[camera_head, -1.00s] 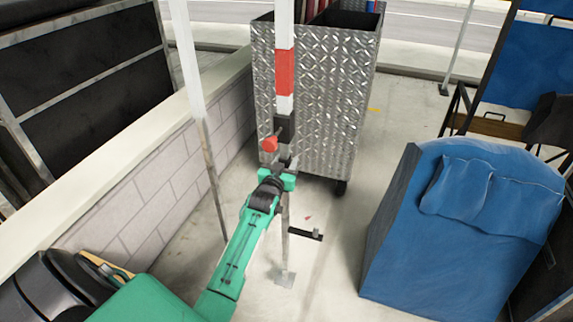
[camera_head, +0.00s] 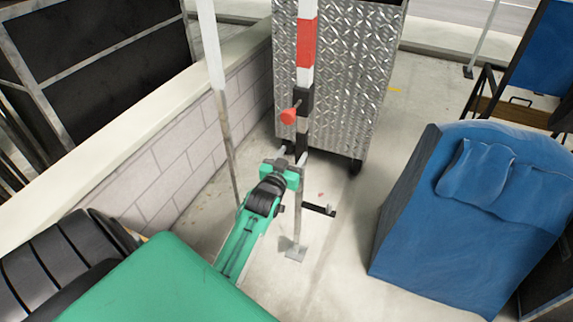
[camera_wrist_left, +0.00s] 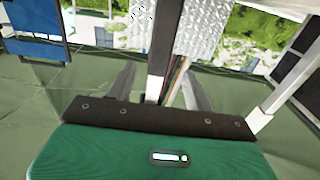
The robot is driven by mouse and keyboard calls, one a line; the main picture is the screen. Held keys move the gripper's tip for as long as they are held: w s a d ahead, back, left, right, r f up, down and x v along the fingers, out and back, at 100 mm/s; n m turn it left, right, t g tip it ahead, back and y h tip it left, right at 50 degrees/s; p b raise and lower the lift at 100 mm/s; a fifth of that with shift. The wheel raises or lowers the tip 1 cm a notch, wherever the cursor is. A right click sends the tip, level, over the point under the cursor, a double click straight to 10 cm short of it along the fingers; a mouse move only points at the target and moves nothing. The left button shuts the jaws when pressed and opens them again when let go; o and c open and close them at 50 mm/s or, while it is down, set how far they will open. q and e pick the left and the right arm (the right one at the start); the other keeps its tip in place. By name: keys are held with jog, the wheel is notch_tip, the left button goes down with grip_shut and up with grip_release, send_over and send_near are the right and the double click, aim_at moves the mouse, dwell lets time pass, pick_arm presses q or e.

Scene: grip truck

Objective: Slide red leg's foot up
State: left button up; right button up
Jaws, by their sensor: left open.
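The red leg (camera_head: 307,42) is an upright pole with red and white bands. It has a black clamp with a red knob (camera_head: 289,115). Below the clamp, a thin grey lower section (camera_head: 297,220) runs down to a flat foot plate (camera_head: 292,250) at the floor. My left gripper (camera_head: 292,157) is open just below the clamp, with a finger on each side of the leg. In the left wrist view the leg (camera_wrist_left: 158,60) stands between the two spread fingers (camera_wrist_left: 160,92). Contact cannot be told. My right gripper is in neither view.
A diamond-plate metal cart (camera_head: 345,85) stands behind the leg. A low block wall (camera_head: 165,160) with a white pole (camera_head: 212,50) is at left. A blue padded block (camera_head: 450,220) stands at right. A short dark bar (camera_head: 319,209) shows beside the lower leg.

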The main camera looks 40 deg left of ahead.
pick_arm(q)
jog(key=shift+v, duration=1.95)
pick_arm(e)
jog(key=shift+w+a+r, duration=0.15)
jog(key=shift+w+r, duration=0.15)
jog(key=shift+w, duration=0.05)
